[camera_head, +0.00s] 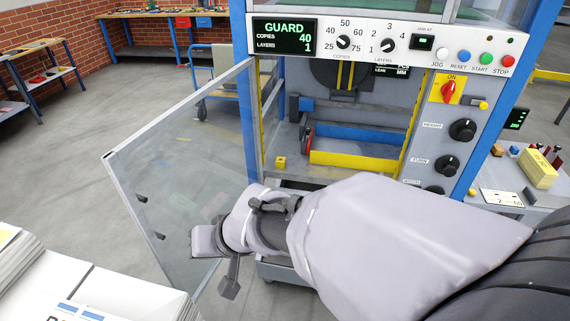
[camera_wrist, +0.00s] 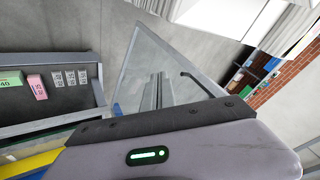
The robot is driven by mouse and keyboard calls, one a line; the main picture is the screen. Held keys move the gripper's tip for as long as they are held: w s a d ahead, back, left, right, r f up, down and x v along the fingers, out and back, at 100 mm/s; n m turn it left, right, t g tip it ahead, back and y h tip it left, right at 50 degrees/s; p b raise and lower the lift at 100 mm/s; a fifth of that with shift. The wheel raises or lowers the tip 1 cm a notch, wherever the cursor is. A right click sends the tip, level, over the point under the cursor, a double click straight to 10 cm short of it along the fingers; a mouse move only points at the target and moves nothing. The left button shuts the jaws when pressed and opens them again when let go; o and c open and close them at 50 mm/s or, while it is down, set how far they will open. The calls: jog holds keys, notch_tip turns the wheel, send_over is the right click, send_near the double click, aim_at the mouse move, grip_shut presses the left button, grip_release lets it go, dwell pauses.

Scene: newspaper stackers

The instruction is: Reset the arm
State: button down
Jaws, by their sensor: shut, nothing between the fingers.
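My arm reaches in from the lower right in the head view, wrapped in a pale grey cover. Its wrist end lies in front of the machine's lower opening, over the open clear door. My gripper shows in the wrist view (camera_wrist: 156,92) as two thin grey fingers close together, beyond its pale body with a green light. It is shut and empty. The fingertips cannot be made out clearly in the head view.
The clear guard door (camera_head: 185,150) stands open to the left. The machine's display (camera_head: 285,37) reads GUARD, copies 40, layers 1. Newspaper stacks (camera_head: 95,290) fill the lower left. A side table (camera_head: 515,190) stands right. Open floor lies behind the door.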

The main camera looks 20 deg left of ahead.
jog(key=w+d+r+m+t+h+b, duration=0.1)
jog(key=w+d+r+m+t, duration=0.15)
jog(key=d, duration=0.75)
jog(key=w+d+r+m+t+b, duration=0.1)
jog(key=w+d+r+m+b, duration=0.2)
jog(key=d, duration=0.7)
jog(key=s+d+m+t+h, duration=0.1)
jog(key=s+d+m+h, duration=0.1)
jog(key=d, duration=0.8)
jog(key=s+d+f+m+h+b, duration=0.1)
jog(key=d+m, duration=0.4)
jog(key=d, duration=0.5)
jog(key=s+h, duration=0.1)
jog(key=s, duration=0.1)
jog(key=shift+s+f+t, duration=0.25)
jog(key=shift+s+t, duration=0.1)
jog(key=shift+s, duration=0.05)
